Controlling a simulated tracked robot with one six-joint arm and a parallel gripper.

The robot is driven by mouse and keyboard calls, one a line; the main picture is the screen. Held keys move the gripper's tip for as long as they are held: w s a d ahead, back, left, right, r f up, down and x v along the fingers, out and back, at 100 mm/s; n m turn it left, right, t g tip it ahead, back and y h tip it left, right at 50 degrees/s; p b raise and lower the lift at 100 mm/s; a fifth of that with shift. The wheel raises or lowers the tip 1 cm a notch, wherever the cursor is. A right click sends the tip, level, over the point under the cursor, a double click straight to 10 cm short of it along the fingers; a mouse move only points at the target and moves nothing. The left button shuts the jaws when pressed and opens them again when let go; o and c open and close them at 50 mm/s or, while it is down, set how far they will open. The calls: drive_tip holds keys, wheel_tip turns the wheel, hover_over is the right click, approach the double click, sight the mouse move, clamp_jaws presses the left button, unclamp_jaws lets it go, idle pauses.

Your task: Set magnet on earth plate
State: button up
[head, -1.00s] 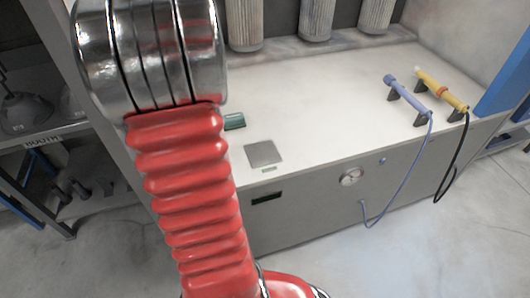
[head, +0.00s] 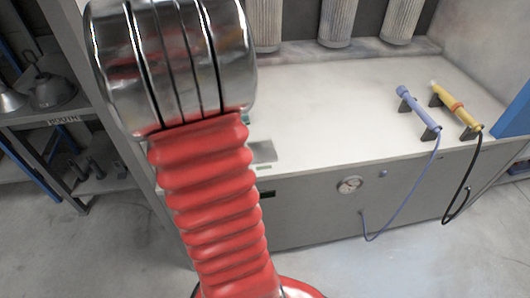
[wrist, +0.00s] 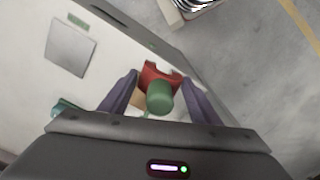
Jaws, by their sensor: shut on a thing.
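In the wrist view, my gripper (wrist: 160,76) has its two purple fingers shut on the magnet, a red body (wrist: 150,72) with a green round knob or handle (wrist: 160,97) facing the camera. The magnet is held over the pale bench top near its front edge. The earth plate (wrist: 72,47) is a flat grey square on the bench, up and left of the magnet and apart from it. In the head view, the earth plate (head: 264,152) is partly covered by my arm. My gripper and the magnet are hidden there.
A small green block (wrist: 66,107) lies on the bench. A blue-grey torch-like tool (head: 418,107) and a yellow one (head: 456,106) rest on stands at the right, with cables hanging down the front. Grey filter cylinders (head: 336,22) hang behind. The bench middle is clear.

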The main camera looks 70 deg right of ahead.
drive_tip(key=w+a+f+n, duration=0.1)
drive_tip(key=w+a+n, duration=0.1)
drive_tip(key=w+a, duration=0.6)
drive_tip(key=w+a+f+n, duration=0.1)
drive_tip(key=w+a+n, duration=0.2)
drive_tip(key=w+a, duration=0.6)
drive_tip(key=w+a+f+n, duration=0.1)
drive_tip(key=w+a+n, duration=0.1)
drive_tip(key=w+a, duration=0.7)
drive_tip(key=shift+a+f+n, duration=0.15)
drive_tip(key=shift+a, duration=2.05)
drive_tip(key=shift+a+f+n, duration=0.15)
drive_tip(key=shift+a, duration=2)
drive_tip(key=c, duration=0.3)
